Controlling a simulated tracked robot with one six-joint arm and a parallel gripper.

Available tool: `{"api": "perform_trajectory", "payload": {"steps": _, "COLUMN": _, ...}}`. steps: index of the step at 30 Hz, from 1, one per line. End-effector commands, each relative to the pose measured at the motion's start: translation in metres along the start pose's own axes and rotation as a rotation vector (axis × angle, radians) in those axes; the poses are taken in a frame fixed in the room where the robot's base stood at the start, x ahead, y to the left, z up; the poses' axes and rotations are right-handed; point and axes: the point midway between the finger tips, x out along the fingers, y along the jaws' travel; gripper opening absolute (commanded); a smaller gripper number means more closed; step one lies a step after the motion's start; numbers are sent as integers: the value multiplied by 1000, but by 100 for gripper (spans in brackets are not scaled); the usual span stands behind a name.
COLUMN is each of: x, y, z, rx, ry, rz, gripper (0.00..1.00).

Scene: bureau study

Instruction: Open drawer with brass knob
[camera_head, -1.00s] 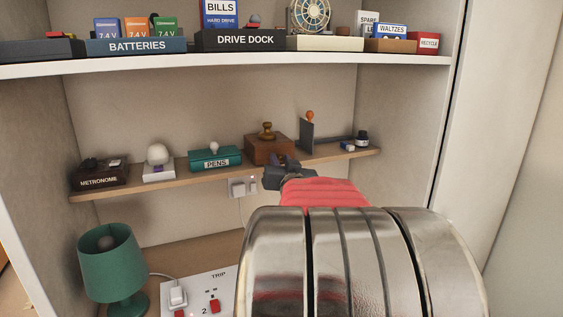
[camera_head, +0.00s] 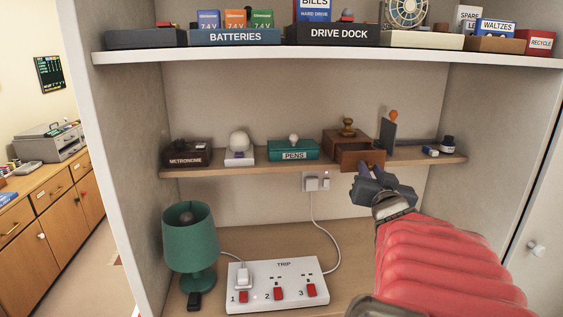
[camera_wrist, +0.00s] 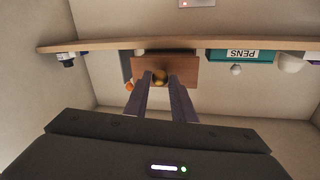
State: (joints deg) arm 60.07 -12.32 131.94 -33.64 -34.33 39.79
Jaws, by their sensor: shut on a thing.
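A small brown wooden box (camera_head: 340,142) stands on the middle shelf. Its drawer (camera_head: 362,161) sticks out from the front, so it is at least partly open. A brass knob (camera_wrist: 160,77) shows in the wrist view, where the scene is upside down, against the wooden drawer front (camera_wrist: 183,72). My gripper (camera_head: 369,172) is in front of the drawer. In the wrist view its two fingers (camera_wrist: 160,86) are on either side of the knob and shut on it. In the head view my gripper hides the knob.
The box stands between a teal PENS box (camera_head: 292,151) and a dark upright plate (camera_head: 388,133) with an orange top. Below are a white TRIP power strip (camera_head: 278,285) and a green lamp (camera_head: 190,236). An upper shelf (camera_head: 330,52) overhangs.

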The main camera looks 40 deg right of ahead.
Motion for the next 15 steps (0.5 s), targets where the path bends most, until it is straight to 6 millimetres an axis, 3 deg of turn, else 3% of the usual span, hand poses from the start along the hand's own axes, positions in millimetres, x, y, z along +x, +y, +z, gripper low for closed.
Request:
{"api": "perform_trajectory", "payload": {"steps": 11, "x": -6, "y": 2, "z": 0, "rx": 2, "ry": 0, "rz": 4, "gripper": 0}}
{"api": "perform_trajectory", "payload": {"steps": 12, "x": -6, "y": 2, "z": 0, "rx": 2, "ry": 0, "rz": 4, "gripper": 24}}
{"api": "perform_trajectory", "payload": {"steps": 15, "x": -6, "y": 2, "z": 0, "rx": 2, "ry": 0, "rz": 3, "gripper": 31}}
